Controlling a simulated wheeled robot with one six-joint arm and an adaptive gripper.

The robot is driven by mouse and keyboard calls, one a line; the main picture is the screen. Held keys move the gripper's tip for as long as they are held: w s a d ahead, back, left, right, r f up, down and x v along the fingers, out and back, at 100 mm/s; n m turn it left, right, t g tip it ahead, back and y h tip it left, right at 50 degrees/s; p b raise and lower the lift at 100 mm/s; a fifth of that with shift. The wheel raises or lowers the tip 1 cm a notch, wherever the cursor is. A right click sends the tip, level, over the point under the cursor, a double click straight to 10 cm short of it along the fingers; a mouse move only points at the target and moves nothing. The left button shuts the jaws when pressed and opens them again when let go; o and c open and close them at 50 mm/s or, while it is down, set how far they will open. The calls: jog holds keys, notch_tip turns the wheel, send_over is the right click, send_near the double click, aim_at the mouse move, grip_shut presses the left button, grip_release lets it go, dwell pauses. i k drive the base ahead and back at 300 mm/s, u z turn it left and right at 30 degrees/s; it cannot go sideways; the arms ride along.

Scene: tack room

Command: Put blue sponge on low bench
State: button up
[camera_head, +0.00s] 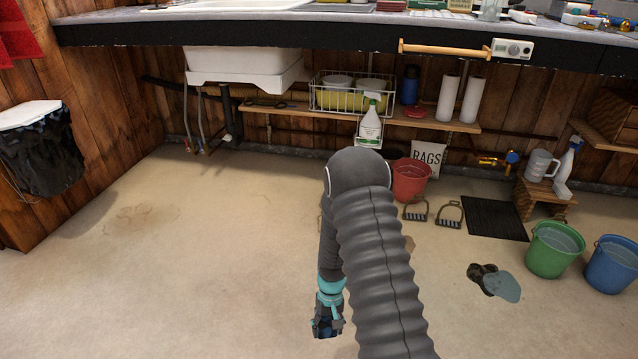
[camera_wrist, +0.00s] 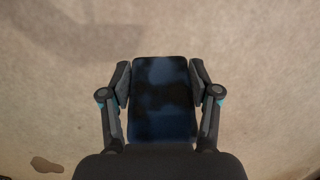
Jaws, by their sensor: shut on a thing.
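The blue sponge (camera_wrist: 163,98) is a dark blue block with blackish patches, seen in the wrist view. My gripper (camera_wrist: 160,80) is shut on it, with one finger pressed against each side. In the head view my gripper (camera_head: 328,328) hangs pointing down over the bare floor at the lower middle; the sponge is hard to make out there. A small low wooden bench (camera_head: 545,197) stands at the right by the wall, with a clear jug (camera_head: 540,165) and a spray bottle (camera_head: 567,172) on it. I cannot tell for certain that this is the task's low bench.
A red bucket (camera_head: 411,180), stirrups (camera_head: 448,214), a black mat (camera_head: 495,218), a green bucket (camera_head: 555,250) and a blue bucket (camera_head: 611,265) stand right of my arm. A cloth (camera_head: 500,286) lies on the floor. A wooden shelf (camera_head: 290,112) runs under the counter. The left floor is clear.

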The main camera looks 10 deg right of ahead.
aim_at(545, 193)
jog(key=z, duration=0.35)
jog(key=i, duration=1.6)
jog(key=z, duration=1.35)
jog(key=i, duration=1.1)
jog(key=z, duration=1.05)
jog(key=i, duration=0.75)
